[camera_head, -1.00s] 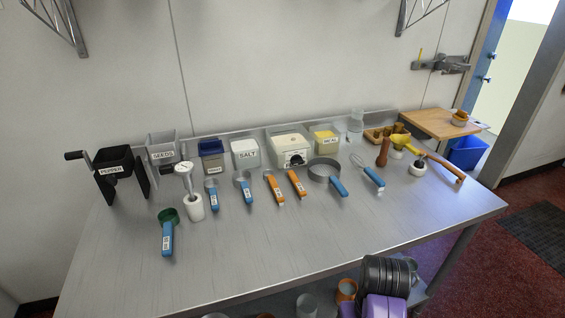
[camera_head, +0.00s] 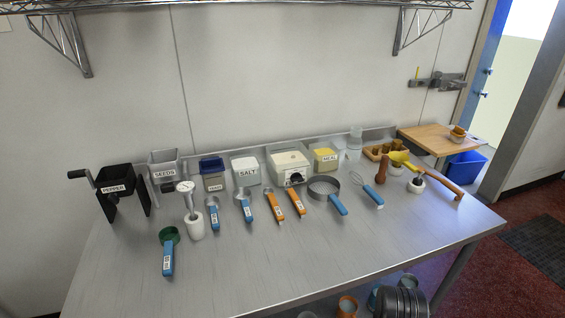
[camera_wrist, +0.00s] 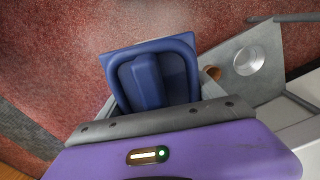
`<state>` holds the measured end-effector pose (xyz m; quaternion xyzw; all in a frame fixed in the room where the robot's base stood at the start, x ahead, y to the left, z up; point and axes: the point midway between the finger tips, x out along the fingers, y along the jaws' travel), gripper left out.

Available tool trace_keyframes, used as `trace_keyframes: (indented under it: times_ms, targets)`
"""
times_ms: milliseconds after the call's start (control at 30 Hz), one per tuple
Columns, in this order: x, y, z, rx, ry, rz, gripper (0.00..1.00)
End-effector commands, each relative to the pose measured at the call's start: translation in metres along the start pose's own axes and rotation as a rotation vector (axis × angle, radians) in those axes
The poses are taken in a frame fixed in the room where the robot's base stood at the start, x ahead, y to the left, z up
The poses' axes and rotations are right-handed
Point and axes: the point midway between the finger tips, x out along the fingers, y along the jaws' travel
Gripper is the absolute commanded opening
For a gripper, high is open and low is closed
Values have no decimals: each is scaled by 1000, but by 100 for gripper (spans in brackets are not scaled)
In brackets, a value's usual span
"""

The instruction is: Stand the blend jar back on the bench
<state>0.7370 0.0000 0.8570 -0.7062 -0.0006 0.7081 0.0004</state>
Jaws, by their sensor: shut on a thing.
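In the wrist view, the purple body of my gripper (camera_wrist: 155,108) fills the bottom, with a dark grey bar across it. A dark blue, square-edged piece with a raised rounded rim (camera_wrist: 152,75) sits directly ahead of the bar, over the red floor. It looks like the blend jar's lid held in my gripper, clear of the bench; no label shows, and the jar's body and my fingertips are hidden. The steel bench (camera_head: 300,260) shows in the head view, where my gripper is out of the picture.
Jars line the bench's back: a blue-lidded jar (camera_head: 214,178), a salt jar (camera_head: 246,172) and a meal jar (camera_head: 326,160). Scoops, a sieve (camera_head: 324,188) and a whisk (camera_head: 362,186) lie before them. The front strip is clear. Cups (camera_head: 347,306) stand below the front edge.

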Motion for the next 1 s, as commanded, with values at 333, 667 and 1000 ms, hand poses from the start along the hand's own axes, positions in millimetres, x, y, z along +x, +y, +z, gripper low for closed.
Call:
trace_keyframes:
  times_ms: [333, 667, 1000]
  targets:
    - [-26, 0, 0, 1, 0, 1, 12]
    - [-24, 0, 0, 1, 0, 0, 12]
    - [-37, -2, -17, 34, 4, -5, 12]
